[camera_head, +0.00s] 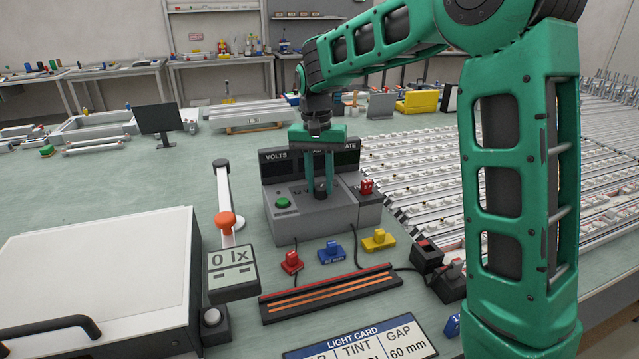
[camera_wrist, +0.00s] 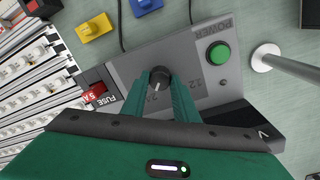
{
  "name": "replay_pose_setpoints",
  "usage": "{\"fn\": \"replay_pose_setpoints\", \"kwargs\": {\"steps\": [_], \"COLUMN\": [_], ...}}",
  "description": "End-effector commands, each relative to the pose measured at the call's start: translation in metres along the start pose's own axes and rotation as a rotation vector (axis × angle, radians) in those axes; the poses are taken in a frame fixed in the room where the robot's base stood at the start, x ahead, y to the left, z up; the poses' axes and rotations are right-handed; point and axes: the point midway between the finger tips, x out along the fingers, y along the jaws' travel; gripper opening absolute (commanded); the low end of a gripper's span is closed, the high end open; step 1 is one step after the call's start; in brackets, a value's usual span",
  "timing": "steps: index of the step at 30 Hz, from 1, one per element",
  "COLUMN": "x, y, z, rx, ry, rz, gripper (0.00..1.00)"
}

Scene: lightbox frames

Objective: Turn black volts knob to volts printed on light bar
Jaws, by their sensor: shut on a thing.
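The grey power supply (camera_head: 289,222) stands mid-table, with a dark panel marked VOLTS and a green POWER button (camera_head: 283,203). In the wrist view, the black volts knob (camera_wrist: 160,74) sits on its face, with a pale pointer mark and printed numbers, one reading 12, another partly hidden. My gripper (camera_head: 319,190) points down from above and is shut on the knob, a finger on each side. The light bar (camera_head: 330,291) is a long black bar with orange strips in front of the supply. No voltage print on it is legible to me.
A light card (camera_head: 360,340) reads TINT and GAP 60 mm. A meter (camera_head: 232,270) reads 0 lx. A fuse block (camera_wrist: 97,92) marked 5 A adjoins the supply. Red (camera_head: 290,262), blue (camera_head: 331,252) and yellow (camera_head: 379,240) pieces lie before it. A white box (camera_head: 110,270) stands left.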

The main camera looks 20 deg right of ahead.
Motion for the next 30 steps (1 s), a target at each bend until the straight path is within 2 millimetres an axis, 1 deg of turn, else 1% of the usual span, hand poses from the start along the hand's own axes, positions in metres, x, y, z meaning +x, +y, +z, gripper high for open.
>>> {"fn": "replay_pose_setpoints", "kwargs": {"steps": [1, 5, 6, 8, 9, 17, 20, 23, 30], "x": [-0.003, -0.003, -0.003, -0.003, -0.002, -0.001, -0.006, -0.017, -0.062], "y": [-0.001, -0.002, -0.002, -0.002, -0.001, -0.001, -0.001, -0.002, -0.002], "z": [-0.002, -0.002, -0.002, -0.002, -0.002, -0.001, -0.001, -0.001, -0.002], "rx": [0.001, 0.000, 0.000, 0.000, 0.000, -0.002, -0.002, -0.002, -0.002], "ry": [0.008, 0.008, 0.008, 0.007, 0.006, 0.003, 0.004, 0.004, 0.006], "rz": [-0.005, -0.006, -0.006, -0.005, -0.005, -0.002, -0.003, -0.003, -0.004], "gripper": [0.04, 0.04, 0.29, 0.43, 0.45, 0.45, 0.45, 0.45, 0.45]}}
